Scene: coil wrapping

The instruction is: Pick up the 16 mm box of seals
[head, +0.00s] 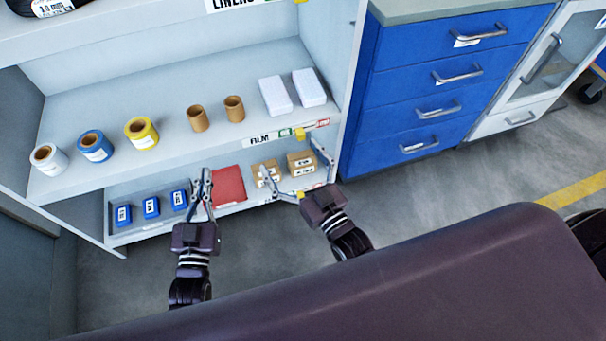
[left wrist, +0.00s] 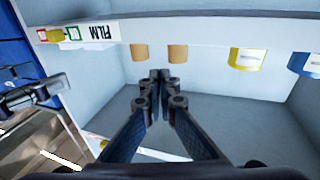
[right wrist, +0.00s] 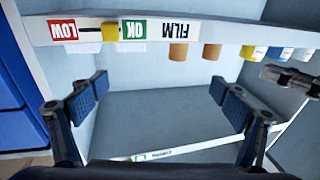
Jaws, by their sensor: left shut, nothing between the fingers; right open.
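Two brown cardboard boxes with white labels, a left one (head: 262,178) and a right one (head: 301,168), sit on the lower shelf. Their print is too small to read, so I cannot tell which is the 16 mm seals box. My right gripper (head: 293,162) is open in front of them, its fingers spread across them in the picture; I cannot tell whether it touches either. It also shows in the right wrist view (right wrist: 160,96), with nothing visible between its fingers. My left gripper (head: 206,178) is shut and empty, in front of the red item.
Blue boxes (head: 151,207) and a flat red item (head: 228,186) share the lower shelf. The upper shelf (head: 170,165) holds tape rolls, brown cores and two white packs (head: 275,95); its front edge overhangs. A blue drawer cabinet (head: 440,85) stands at right.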

